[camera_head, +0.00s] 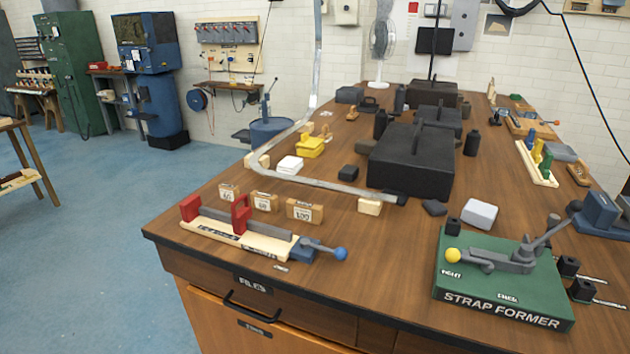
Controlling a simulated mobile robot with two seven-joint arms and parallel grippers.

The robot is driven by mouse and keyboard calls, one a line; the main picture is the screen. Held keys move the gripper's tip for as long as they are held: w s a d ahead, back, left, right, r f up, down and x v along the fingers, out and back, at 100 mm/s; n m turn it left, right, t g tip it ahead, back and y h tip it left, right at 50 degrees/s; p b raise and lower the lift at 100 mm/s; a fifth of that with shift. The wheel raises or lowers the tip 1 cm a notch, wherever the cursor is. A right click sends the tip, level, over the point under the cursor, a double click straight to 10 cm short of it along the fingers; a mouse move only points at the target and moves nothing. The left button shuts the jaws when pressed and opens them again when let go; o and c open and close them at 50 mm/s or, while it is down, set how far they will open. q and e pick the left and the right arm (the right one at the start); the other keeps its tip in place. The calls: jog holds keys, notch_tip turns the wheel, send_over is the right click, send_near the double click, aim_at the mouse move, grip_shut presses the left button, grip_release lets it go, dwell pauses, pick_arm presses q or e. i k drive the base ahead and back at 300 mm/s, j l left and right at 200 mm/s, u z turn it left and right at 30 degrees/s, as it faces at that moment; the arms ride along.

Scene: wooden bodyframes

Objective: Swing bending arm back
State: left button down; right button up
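The strap former stands at the front right of the workbench, on a green base (462,290) lettered "STRAP FORMER". A grey metal arm (510,262) lies across its top, with a yellow ball knob (452,255) at its left end. A grey lever (545,235) rises at a slant from the arm's right end toward the upper right and ends near a dark round knob (574,207). I cannot tell which of these parts is the bending arm. Neither of my grippers is in view.
The wooden workbench (380,270) holds a red-jawed fixture with a blue ball handle (340,254) at front left. Numbered wooden blocks (304,211), a bent metal strip (330,184) and a black box (410,165) stand behind. Bare bench top lies between fixture and former.

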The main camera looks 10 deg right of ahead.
aim_at(525, 251)
jog(key=z, duration=1.5)
jog(key=k+l+u, duration=0.1)
jog(key=l+u, duration=0.25)
jog(key=k+l+u, duration=0.15)
jog(key=l+u, duration=0.15)
jog(key=k+l+u, duration=0.2)
jog(key=l+u, duration=0.15)
